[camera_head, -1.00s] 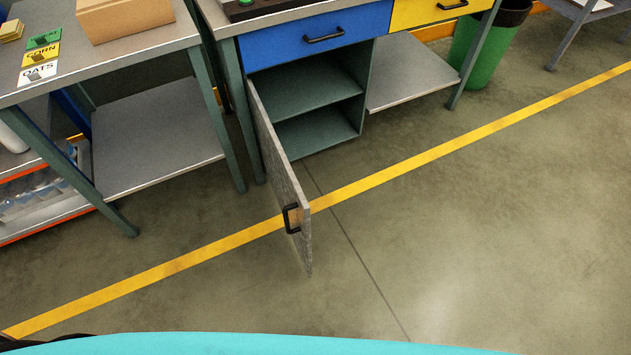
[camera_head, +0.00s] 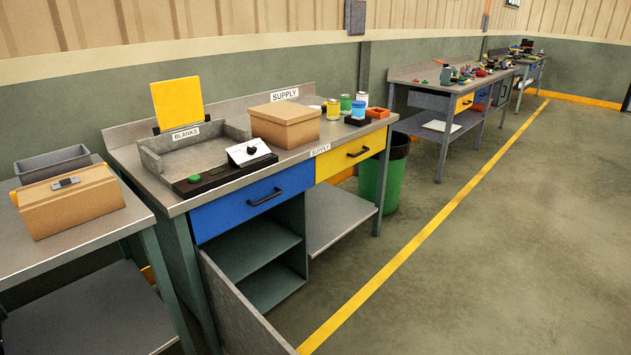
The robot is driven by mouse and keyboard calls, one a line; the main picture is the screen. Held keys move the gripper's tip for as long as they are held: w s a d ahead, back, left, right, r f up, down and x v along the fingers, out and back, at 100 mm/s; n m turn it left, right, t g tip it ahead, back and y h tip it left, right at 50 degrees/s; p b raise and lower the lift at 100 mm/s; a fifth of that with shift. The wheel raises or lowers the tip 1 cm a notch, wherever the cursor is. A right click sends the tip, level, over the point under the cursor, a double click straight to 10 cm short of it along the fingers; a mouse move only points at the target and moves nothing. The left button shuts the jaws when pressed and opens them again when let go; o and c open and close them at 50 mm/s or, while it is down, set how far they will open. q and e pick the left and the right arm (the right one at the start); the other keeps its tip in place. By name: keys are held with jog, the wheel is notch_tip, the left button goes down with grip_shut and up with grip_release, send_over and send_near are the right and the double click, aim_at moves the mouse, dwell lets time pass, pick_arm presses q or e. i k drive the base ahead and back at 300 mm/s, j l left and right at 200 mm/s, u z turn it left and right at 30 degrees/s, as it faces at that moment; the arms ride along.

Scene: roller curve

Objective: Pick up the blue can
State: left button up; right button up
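A small blue can (camera_head: 358,110) stands among a cluster of small cans at the back right of the supply bench (camera_head: 225,152). A green can (camera_head: 346,102) and a yellow can (camera_head: 333,110) stand left of it, and a pale can (camera_head: 362,97) is close behind it. The cans are small in the picture, so their lower parts are hard to make out. Neither of my grippers is in view.
The cabinet door (camera_head: 240,310) stands open below the blue drawer (camera_head: 250,203). A green waste bin (camera_head: 392,180) stands beside the bench. The floor at right is clear.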

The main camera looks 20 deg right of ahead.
aim_at(358, 112)
jog(key=i+l, duration=0.15)
jog(key=l, duration=0.25)
jog(key=i+l, duration=0.1)
jog(key=l, duration=0.25)
jog(key=i+l, duration=0.15)
jog(key=l, duration=0.25)
jog(key=i+l, duration=0.1)
jog(key=l, duration=0.25)
jog(key=i+l, duration=0.15)
jog(key=l, duration=0.25)
jog(key=i+l+z, duration=0.1)
jog(key=l, duration=0.25)
jog(key=i+l, duration=0.2)
jog(key=l, duration=0.15)
jog(key=i+l, duration=0.25)
jog(key=i, duration=0.25)
jog(key=i+l+z, duration=0.1)
jog(key=i, duration=0.45)
jog(key=l, duration=0.1)
